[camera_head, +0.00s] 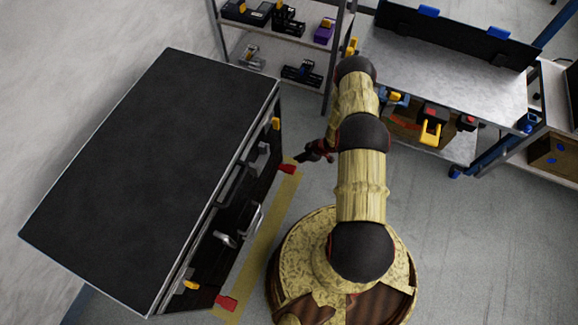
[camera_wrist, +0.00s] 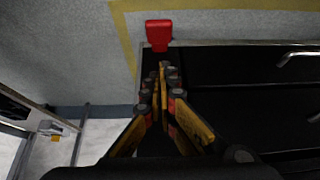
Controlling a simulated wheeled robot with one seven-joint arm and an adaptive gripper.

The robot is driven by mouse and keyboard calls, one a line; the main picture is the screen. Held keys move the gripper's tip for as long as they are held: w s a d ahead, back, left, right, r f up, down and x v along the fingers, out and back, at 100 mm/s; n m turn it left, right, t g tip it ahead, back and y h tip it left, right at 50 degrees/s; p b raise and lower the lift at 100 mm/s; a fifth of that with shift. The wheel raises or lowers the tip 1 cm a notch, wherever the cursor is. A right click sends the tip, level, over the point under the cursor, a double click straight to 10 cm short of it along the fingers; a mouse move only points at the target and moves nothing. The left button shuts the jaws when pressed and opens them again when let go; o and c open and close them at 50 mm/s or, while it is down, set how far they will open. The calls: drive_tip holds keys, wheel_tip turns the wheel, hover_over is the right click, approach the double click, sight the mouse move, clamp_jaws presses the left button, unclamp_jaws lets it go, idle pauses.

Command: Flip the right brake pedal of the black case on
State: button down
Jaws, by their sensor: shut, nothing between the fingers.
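The black case (camera_head: 150,165) stands at the left with a broad dark top and drawer handles on its front. One red brake pedal (camera_head: 288,168) sticks out low at the front's far end, the right one when facing the front. The other red pedal (camera_head: 227,302) is at the near end. My gripper (camera_head: 303,157) is beside the far pedal, small and partly dark in the head view. In the wrist view, the closed fingertips (camera_wrist: 162,68) point at that red pedal (camera_wrist: 158,35), just short of it. I cannot tell whether they touch.
A yellow floor line (camera_head: 262,245) runs along the case's front. A shelf (camera_head: 285,45) with tools stands behind, and a metal workbench (camera_head: 450,75) with tools is at the back right. The grey floor at the right (camera_head: 480,240) is clear.

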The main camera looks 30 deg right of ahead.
drive_tip(key=shift+w+a+r, duration=0.15)
drive_tip(key=shift+w, duration=0.05)
drive_tip(key=b, duration=0.4)
hover_over(290, 169)
drive_tip(key=f, duration=0.8)
drive_tip(key=shift+w+f, duration=0.2)
drive_tip(key=shift+f, duration=0.05)
wheel_tip(290, 169, down, 3)
drive_tip(key=shift+s+f+b, duration=0.1)
drive_tip(key=shift+s+b, duration=0.05)
drive_tip(key=shift+b, duration=0.75)
drive_tip(key=shift+d+f, duration=0.25)
drive_tip(key=shift+f, duration=0.15)
drive_tip(key=shift+s, duration=0.2)
